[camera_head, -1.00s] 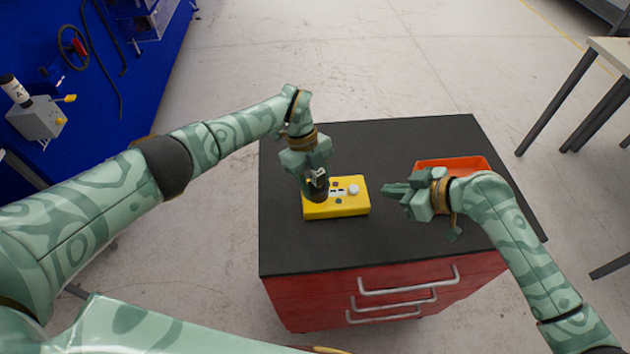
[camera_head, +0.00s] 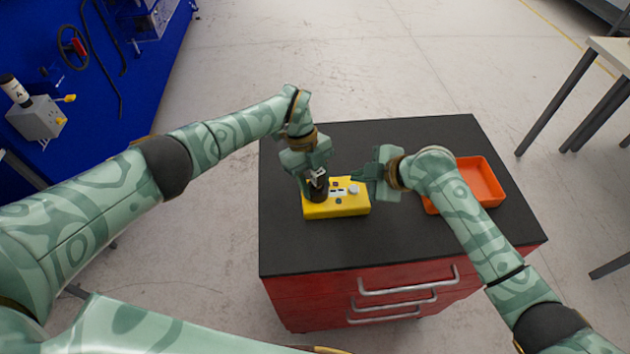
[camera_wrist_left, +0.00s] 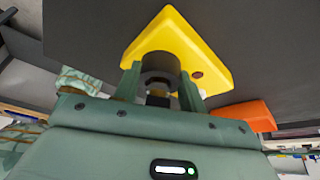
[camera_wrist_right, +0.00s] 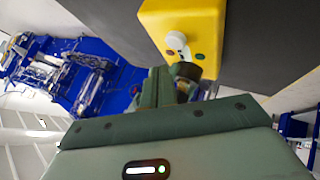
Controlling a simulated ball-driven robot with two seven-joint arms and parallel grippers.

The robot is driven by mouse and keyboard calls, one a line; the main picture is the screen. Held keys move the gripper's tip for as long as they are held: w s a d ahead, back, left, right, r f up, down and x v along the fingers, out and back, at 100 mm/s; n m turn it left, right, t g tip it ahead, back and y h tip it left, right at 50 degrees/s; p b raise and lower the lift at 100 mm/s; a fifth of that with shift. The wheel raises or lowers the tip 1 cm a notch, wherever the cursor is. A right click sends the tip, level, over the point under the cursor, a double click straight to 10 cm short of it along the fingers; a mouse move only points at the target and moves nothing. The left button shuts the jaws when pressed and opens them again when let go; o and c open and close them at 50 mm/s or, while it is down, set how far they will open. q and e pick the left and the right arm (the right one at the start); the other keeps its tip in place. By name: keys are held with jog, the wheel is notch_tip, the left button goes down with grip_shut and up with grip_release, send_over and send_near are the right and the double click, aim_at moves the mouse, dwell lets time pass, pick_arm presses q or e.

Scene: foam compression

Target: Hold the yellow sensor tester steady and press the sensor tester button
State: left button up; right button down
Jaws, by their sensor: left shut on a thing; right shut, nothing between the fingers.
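The yellow sensor tester (camera_head: 345,208) lies flat on the dark top of the red cabinet. It carries a white round knob (camera_wrist_right: 177,40) and small coloured spots; the knob also shows in the head view (camera_head: 353,190). My left gripper (camera_head: 314,184) is shut on a dark cylindrical part at the tester's left end; that part shows between the fingers in the left wrist view (camera_wrist_left: 160,66). My right gripper (camera_head: 366,174) is shut and empty, close to the tester's upper right corner. In the right wrist view its fingers point towards the tester. Whether they touch it I cannot tell.
An orange tray (camera_head: 484,182) stands at the right of the cabinet top (camera_head: 420,240), partly hidden by my right arm. The front and back of the top are clear. A blue table (camera_head: 100,110) is at the far left, another table (camera_head: 612,52) at the right.

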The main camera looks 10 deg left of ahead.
aim_at(350, 185)
jog(key=shift+f, duration=1.2)
jog(key=shift+f, duration=0.15)
dwell(1.0)
jog(key=shift+f, duration=0.25)
jog(key=shift+r, duration=0.55)
notch_tip(350, 185, up, 6)
jog(key=shift+f, duration=0.1)
dwell(0.5)
